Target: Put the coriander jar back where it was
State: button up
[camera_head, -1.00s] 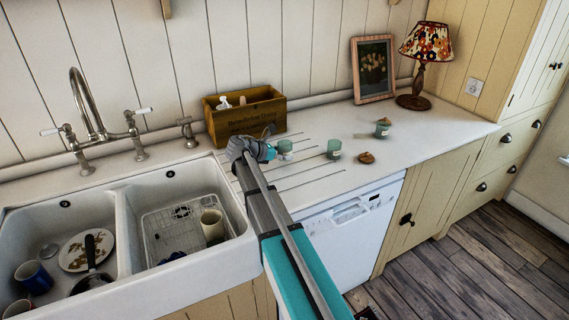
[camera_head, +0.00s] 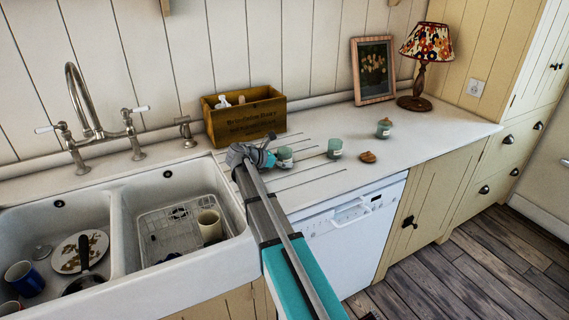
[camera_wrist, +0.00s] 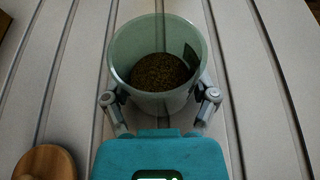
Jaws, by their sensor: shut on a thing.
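My gripper (camera_head: 270,158) is shut on a green-tinted glass jar (camera_head: 284,157) at the grooved part of the white worktop. In the wrist view the fingers (camera_wrist: 160,97) grip both sides of this jar (camera_wrist: 160,105). It is upright and lidless, with brown-green grains inside. I cannot tell whether its base touches the worktop. A similar jar (camera_head: 335,148) stands to its right, and a third jar (camera_head: 384,129) with a brown lid stands farther right. No label is readable, so I cannot tell which is coriander.
A round wooden lid (camera_head: 367,157) lies on the worktop; the wrist view shows a wooden lid (camera_wrist: 45,162) at lower left. A wooden box (camera_head: 243,119) stands behind my gripper. The sink (camera_head: 120,235) is left. A picture frame (camera_head: 374,70) and lamp (camera_head: 425,60) stand at the back right.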

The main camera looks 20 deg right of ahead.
jog(key=shift+f, duration=0.2)
jog(key=o, duration=1.1)
jog(key=shift+r, duration=0.1)
jog(key=shift+c, duration=0.2)
jog(key=shift+r, duration=0.2)
jog(key=shift+a+r, duration=0.1)
jog(key=shift+a, duration=0.2)
jog(key=p+v, duration=0.4)
jog(key=v, duration=0.5)
jog(key=shift+a+r, duration=0.2)
jog(key=shift+a, duration=0.15)
jog(key=shift+p+v, duration=0.3)
jog(key=shift+v, duration=0.5)
jog(key=shift+f, duration=0.1)
